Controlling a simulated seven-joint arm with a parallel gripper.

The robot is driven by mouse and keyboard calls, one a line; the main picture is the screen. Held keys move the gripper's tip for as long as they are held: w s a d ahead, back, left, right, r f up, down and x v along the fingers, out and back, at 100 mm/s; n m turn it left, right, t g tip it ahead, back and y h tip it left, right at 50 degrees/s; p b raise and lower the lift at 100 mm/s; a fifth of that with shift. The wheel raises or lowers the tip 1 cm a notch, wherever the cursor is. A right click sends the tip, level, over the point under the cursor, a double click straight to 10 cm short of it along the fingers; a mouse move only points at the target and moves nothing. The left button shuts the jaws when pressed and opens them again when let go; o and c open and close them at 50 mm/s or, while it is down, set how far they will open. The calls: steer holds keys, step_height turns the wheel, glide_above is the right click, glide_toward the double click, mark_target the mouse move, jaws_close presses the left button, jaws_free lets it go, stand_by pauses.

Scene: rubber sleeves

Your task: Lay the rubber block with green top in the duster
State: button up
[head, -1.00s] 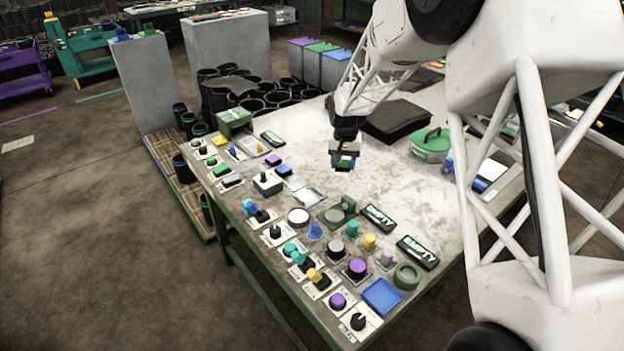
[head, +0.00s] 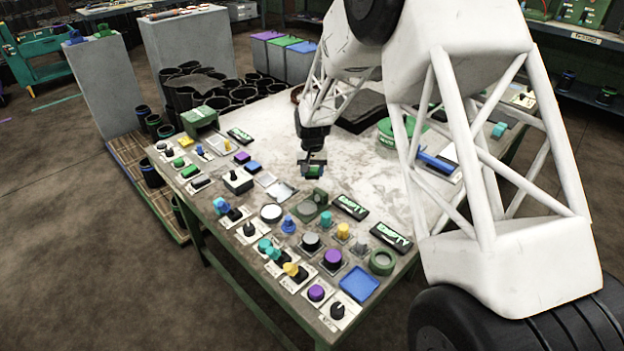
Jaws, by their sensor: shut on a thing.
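My gripper (head: 313,163) hangs over the middle of the worktable, pointing down. It is shut on a small block with a green top (head: 314,171), held between the fingers; the fingers hide part of it. The block appears to be above the tabletop, though the exact gap is hard to judge. I cannot tell for sure which thing is the duster. A green box with a dark front (head: 200,119) stands at the table's far left corner, and a round green container (head: 392,129) sits right of my gripper, partly behind my arm.
Rows of knobs and small blocks fill the table's left and front edges. The pale table (head: 362,178) is clear around my gripper.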

mark_target(312, 185)
steer(key=shift+f, duration=0.1)
steer(key=shift+f, duration=1.8)
steer(key=shift+f, duration=0.1)
steer(key=o, duration=0.9)
step_height(312, 185, up, 12)
steer(key=shift+r, duration=0.1)
steer(key=shift+r, duration=0.1)
